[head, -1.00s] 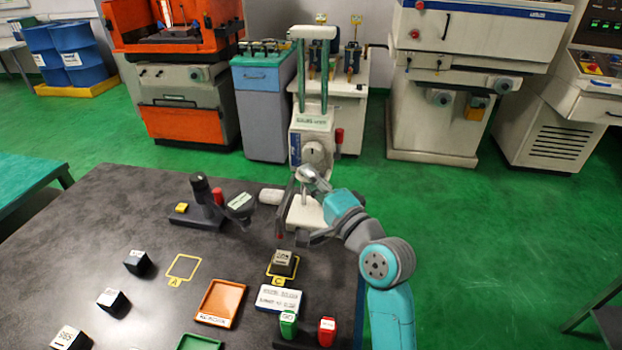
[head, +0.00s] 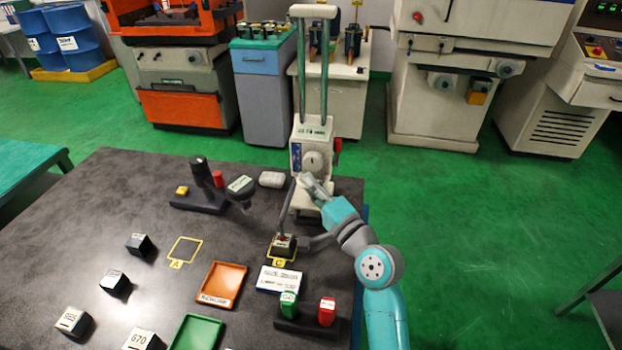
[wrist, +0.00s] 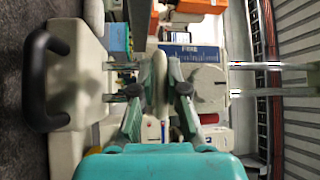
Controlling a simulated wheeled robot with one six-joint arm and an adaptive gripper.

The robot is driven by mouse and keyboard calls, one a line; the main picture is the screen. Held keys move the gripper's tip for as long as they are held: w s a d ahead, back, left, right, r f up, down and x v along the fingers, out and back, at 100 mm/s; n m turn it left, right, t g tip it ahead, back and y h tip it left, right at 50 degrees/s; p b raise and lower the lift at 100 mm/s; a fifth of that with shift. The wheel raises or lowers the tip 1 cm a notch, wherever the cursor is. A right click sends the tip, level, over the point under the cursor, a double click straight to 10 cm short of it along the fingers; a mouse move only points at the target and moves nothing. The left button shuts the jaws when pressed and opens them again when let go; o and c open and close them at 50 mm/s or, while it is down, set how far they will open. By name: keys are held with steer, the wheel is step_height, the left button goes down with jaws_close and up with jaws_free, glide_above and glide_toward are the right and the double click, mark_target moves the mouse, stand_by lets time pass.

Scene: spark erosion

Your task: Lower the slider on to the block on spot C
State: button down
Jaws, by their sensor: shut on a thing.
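The slider (head: 311,150) is a pale box with a round dial, on two green columns below a pale top cap (head: 313,12). A dark arm (head: 288,207) reaches down from its front to the block. The small dark block (head: 284,246) sits on yellow-outlined spot C (head: 276,261). The arm's lower end is at the block's top; I cannot tell whether they touch. My gripper (head: 308,183) is at the slider's front, below the dial. In the wrist view my gripper (wrist: 160,75) is shut on a pale bar-like handle (wrist: 159,85), partly hidden by the fingers.
A notice plate (head: 280,279) and a stand with green (head: 289,305) and red (head: 326,311) buttons lie in front of spot C. An orange tray (head: 222,284) lies left. Empty spot A (head: 185,249) and several dark blocks lie further left.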

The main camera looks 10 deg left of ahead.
steer(key=shift+f, duration=0.3)
steer(key=c, duration=1.5)
jaws_free()
steer(key=shift+s+d, duration=0.2)
steer(key=shift+s, duration=0.05)
steer(key=v, duration=1.1)
steer(key=shift+s+d, duration=0.1)
steer(key=shift+d, duration=0.1)
